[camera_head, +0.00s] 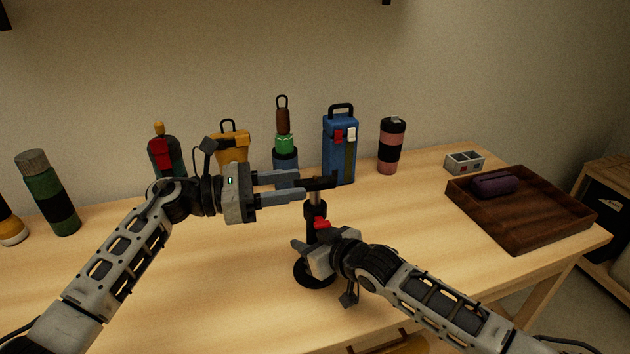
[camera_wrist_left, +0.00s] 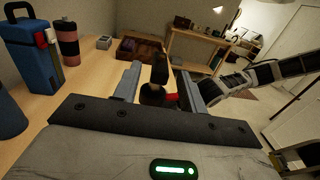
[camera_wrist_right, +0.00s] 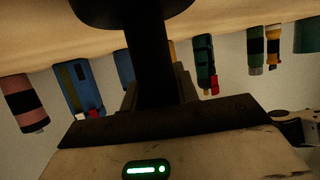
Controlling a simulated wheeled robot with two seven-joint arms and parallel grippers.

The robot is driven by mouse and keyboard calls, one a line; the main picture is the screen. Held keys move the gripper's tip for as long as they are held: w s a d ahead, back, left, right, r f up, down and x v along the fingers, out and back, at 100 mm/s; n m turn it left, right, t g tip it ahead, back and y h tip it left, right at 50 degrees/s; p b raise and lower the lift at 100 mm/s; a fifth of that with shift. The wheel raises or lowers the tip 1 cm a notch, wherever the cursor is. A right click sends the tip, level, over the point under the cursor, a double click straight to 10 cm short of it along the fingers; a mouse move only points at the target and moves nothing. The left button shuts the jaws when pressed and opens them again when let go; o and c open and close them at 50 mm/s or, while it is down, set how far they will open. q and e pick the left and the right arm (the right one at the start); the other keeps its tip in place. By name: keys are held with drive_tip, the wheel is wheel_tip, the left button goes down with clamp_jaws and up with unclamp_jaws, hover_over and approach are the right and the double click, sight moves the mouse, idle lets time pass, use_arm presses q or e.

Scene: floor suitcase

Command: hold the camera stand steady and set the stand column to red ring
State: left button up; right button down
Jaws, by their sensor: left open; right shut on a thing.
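The camera stand (camera_head: 313,276) stands upright on the table, with a round black base. A red part (camera_head: 322,224) shows at its middle, below a black collar; I cannot tell whether it is a ring or a knob. A short pale stretch of column (camera_head: 316,198) shows under the dark flat top (camera_head: 320,183). My left gripper (camera_head: 302,187) is open, its fingers on either side of the stand's upper end, which also shows between them in the left wrist view (camera_wrist_left: 160,72). My right gripper (camera_head: 309,250) is shut on the lower black column (camera_wrist_right: 150,60), partly hiding it.
Behind stand a blue case (camera_head: 340,150), a pink-and-black tumbler (camera_head: 391,147), a green-capped bottle (camera_head: 285,158) and a green flask (camera_head: 48,195). A brown tray (camera_head: 530,220) with a purple roll (camera_head: 495,184) lies right, near a small white box (camera_head: 464,162). The table's front left is clear.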

sight(335, 180)
use_arm(q)
drive_tip(key=x, duration=0.5)
